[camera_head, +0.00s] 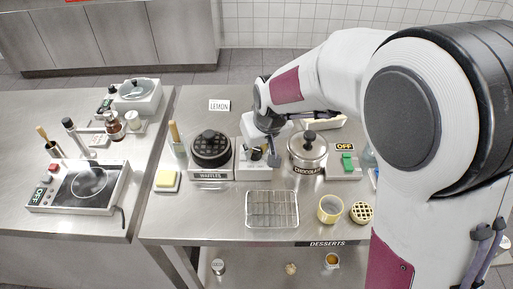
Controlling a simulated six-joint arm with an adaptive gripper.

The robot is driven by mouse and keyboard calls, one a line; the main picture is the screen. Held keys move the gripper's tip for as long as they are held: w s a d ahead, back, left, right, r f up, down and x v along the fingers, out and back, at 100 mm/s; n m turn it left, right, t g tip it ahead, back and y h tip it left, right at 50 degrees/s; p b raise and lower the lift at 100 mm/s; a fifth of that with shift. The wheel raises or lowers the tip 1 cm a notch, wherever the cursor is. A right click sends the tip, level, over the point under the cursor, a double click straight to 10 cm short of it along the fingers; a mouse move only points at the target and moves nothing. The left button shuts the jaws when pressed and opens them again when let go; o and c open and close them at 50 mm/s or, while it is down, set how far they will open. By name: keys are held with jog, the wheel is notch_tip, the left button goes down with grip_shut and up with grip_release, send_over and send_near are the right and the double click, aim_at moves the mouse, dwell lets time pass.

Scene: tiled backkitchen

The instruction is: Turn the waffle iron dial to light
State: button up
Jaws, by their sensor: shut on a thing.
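The waffle iron (211,148) is a black round ridged plate on a pale base with a WAFFLES label, in the middle of the steel table. Just right of it stands a pale control box (245,172) with small dark parts on its top. My gripper (270,158) points down over this box and is shut at its dark dial. The fingers and arm hide most of the dial, so its setting and its marks cannot be read.
A steel pot (307,152) labelled CHOCOLATE stands close on the right, beside a switch box (344,165) reading OFF. A wire rack (272,209) lies in front, with a yellow cup (330,208) and a waffle (361,212) to its right.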

jog(key=shift+m+h, duration=0.3)
jog(key=shift+m, duration=0.5)
jog(key=shift+a+m+h, duration=0.1)
jog(key=shift+m+h, duration=0.5)
jog(key=shift+m, duration=0.7)
jog(key=shift+a+m+h, duration=0.1)
jog(key=shift+m+h, duration=0.6)
jog(key=shift+m, duration=1.7)
jog(key=o, duration=1.1)
jog(key=v, duration=0.7)
jog(key=shift+a+r, duration=0.2)
